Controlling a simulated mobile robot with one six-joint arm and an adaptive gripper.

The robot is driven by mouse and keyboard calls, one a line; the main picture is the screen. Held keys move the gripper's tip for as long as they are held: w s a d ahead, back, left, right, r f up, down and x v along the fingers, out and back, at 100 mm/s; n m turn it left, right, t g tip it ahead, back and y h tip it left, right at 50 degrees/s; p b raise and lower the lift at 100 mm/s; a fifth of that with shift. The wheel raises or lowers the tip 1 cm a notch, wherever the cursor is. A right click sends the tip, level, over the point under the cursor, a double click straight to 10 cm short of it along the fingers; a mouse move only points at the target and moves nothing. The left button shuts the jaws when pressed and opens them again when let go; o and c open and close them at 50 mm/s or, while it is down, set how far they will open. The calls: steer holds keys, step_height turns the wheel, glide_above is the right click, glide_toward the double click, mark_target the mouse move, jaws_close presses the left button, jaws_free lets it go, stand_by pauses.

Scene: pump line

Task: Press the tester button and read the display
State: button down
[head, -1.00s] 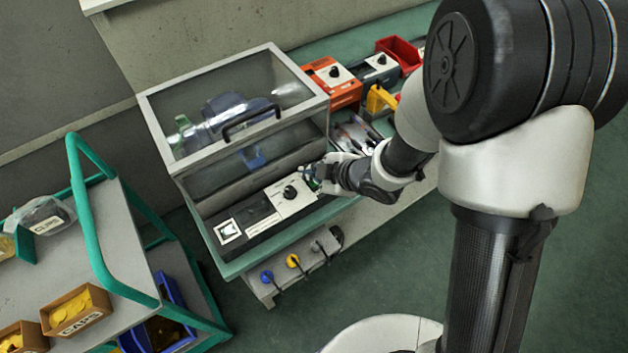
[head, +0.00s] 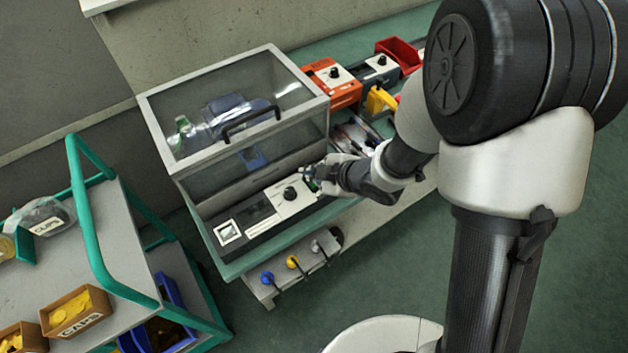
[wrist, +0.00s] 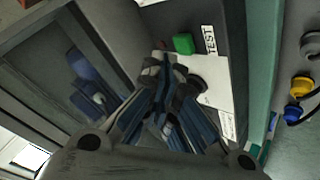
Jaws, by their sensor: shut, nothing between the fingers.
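The tester is a long dark box (head: 268,230) along the front of a clear-lidded cabinet. Its white panel (head: 296,205) carries a black knob (head: 290,193). A small dark window sits left of the panel, and a pale square (head: 228,231) lies near its left end; I can read nothing on either. My gripper (head: 318,178) is shut and empty at the panel's right end. In the wrist view its fingertips (wrist: 170,66) are close to the button; contact cannot be told.
The closed cabinet (head: 235,62) with a black handle rises behind the tester. Orange (head: 333,85) and grey boxes and a red bin (head: 400,50) stand at right. Blue, yellow and grey plugs (head: 292,262) hang below. A green-railed cart (head: 85,200) stands left.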

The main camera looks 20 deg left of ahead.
mark_target(312, 185)
steer(key=shift+f+b, duration=0.4)
steer(key=shift+f, duration=0.05)
steer(key=shift+f+b, duration=0.4)
stand_by(0.6)
steer(key=shift+r, duration=0.15)
steer(key=shift+r+p, duration=0.7)
steer(key=shift+p, duration=0.1)
steer(key=shift+r, duration=0.1)
step_height(312, 185, up, 5)
steer(key=p, duration=0.4)
steer(key=shift+p, duration=0.3)
